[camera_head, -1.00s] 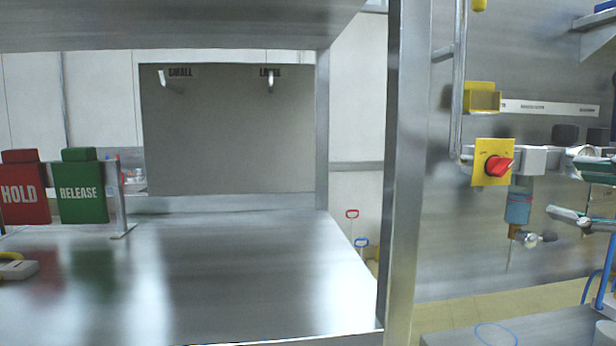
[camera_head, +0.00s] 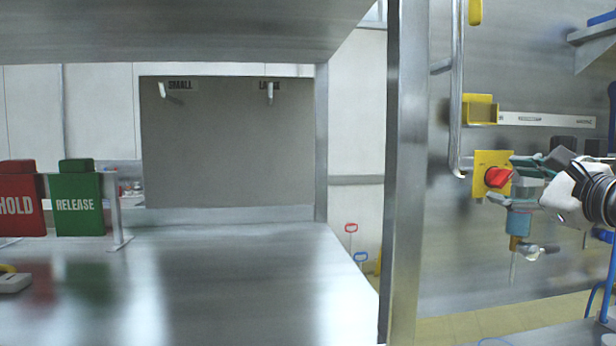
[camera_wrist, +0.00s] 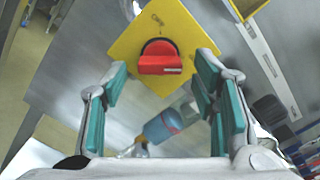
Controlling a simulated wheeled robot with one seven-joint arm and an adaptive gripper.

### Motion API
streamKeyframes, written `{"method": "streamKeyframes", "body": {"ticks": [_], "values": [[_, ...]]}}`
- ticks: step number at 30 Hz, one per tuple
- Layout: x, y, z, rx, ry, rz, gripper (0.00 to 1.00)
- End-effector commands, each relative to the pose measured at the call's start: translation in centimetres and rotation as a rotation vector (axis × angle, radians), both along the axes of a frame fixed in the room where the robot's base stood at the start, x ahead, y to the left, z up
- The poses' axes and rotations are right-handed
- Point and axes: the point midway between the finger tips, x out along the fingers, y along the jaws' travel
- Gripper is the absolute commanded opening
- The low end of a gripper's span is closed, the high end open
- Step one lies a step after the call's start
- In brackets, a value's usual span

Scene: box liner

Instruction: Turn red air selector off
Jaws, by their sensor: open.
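The red air selector (camera_head: 498,177) is a red knob on a yellow square plate (camera_head: 482,158), mounted on the steel panel at the right of the head view. In the wrist view the red knob (camera_wrist: 160,64) sits just beyond the fingertips, roughly centred between them, with its grip bar lying across the picture. My gripper (camera_head: 503,180) comes in from the right in the head view, its fingers close to the knob. In the wrist view my gripper (camera_wrist: 162,75) is open, with teal pads on either side and nothing between them. I cannot tell whether a finger touches the knob.
A blue filter bowl (camera_head: 518,222) with a small valve hangs below the selector. A vertical pipe (camera_head: 457,90) and a yellow holder (camera_head: 480,109) are close by. A steel post (camera_head: 404,180) stands left of the panel. HOLD and RELEASE signs are at far left.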

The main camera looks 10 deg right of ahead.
Motion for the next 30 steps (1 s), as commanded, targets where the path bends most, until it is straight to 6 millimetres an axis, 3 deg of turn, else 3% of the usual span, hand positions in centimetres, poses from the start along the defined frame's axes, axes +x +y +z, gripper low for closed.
{"method": "streamKeyframes", "body": {"ticks": [12,18,30], "values": [[0.73,0.05,0.00,0.000,-0.001,0.001,0.51],[0.72,0.05,0.00,0.000,-0.001,0.001,0.06],[0.80,0.08,-0.13,-0.049,-0.004,0.001,0.06]]}}
